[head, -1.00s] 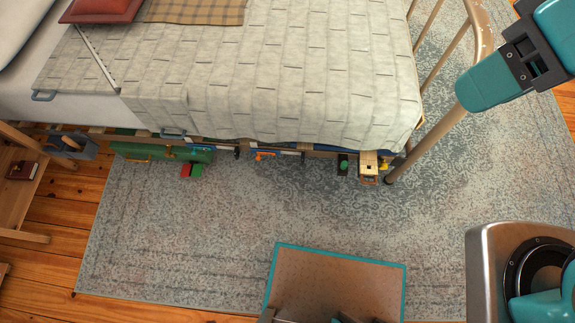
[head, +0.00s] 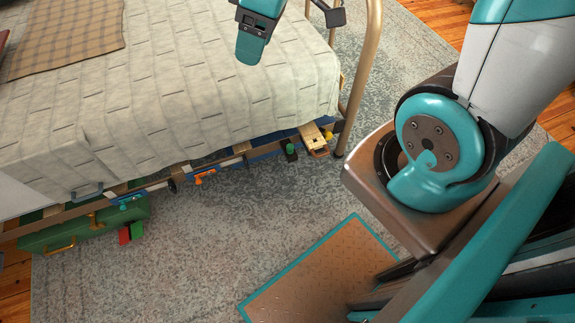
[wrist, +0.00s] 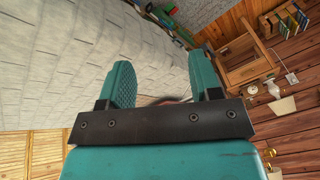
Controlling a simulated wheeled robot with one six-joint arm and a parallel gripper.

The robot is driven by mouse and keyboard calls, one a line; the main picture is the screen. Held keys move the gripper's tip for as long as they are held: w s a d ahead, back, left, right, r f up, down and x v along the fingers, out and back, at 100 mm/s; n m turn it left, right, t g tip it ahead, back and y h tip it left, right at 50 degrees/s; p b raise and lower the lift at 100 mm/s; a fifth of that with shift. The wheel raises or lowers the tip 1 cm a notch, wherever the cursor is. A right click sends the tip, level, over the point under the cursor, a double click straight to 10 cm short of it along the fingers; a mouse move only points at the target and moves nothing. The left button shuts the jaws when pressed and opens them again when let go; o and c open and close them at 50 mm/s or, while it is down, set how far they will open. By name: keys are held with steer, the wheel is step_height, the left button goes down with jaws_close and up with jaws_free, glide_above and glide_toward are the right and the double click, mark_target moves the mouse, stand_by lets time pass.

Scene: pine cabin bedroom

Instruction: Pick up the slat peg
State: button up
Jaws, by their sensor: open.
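I cannot tell for certain which item is the slat peg. In the head view, part of my gripper shows above the bedspread (head: 200,85), well away from these items.
A green case (head: 85,228) with red (head: 124,236) and green blocks lies under the bed's left part. The patterned rug (head: 200,260) in front is clear. The wrist view shows wooden shelving (wrist: 240,55).

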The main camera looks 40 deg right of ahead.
steer(key=w+d+f+b, duration=0.3)
steer(key=d+f+b, duration=0.15)
steer(key=f, duration=0.55)
steer(key=w+d+f+b, duration=0.2)
steer(key=d+f+b, duration=0.3)
steer(key=f, duration=0.5)
steer(key=n+h+b, duration=0.1)
steer(key=n+b, duration=0.1)
steer(key=b, duration=0.9)
glide_toward(290, 146)
steer(key=shift+t, duration=0.3)
steer(key=b+x, duration=0.2)
steer(key=b, duration=0.1)
steer(key=s+b+x, duration=0.1)
steer(key=b+x, duration=0.1)
steer(key=b, duration=0.1)
steer(key=shift+a+f, duration=0.2)
steer(key=shift+f, duration=0.1)
steer(key=b+x, duration=0.2)
steer(key=x, duration=0.1)
steer(key=b+x, duration=0.2)
steer(key=x, duration=0.1)
steer(key=shift+w+d+b, duration=0.2)
steer(key=shift+w+b, duration=0.05)
steer(key=shift+b, duration=0.1)
steer(key=shift+r, duration=0.1)
steer(key=c, duration=1)
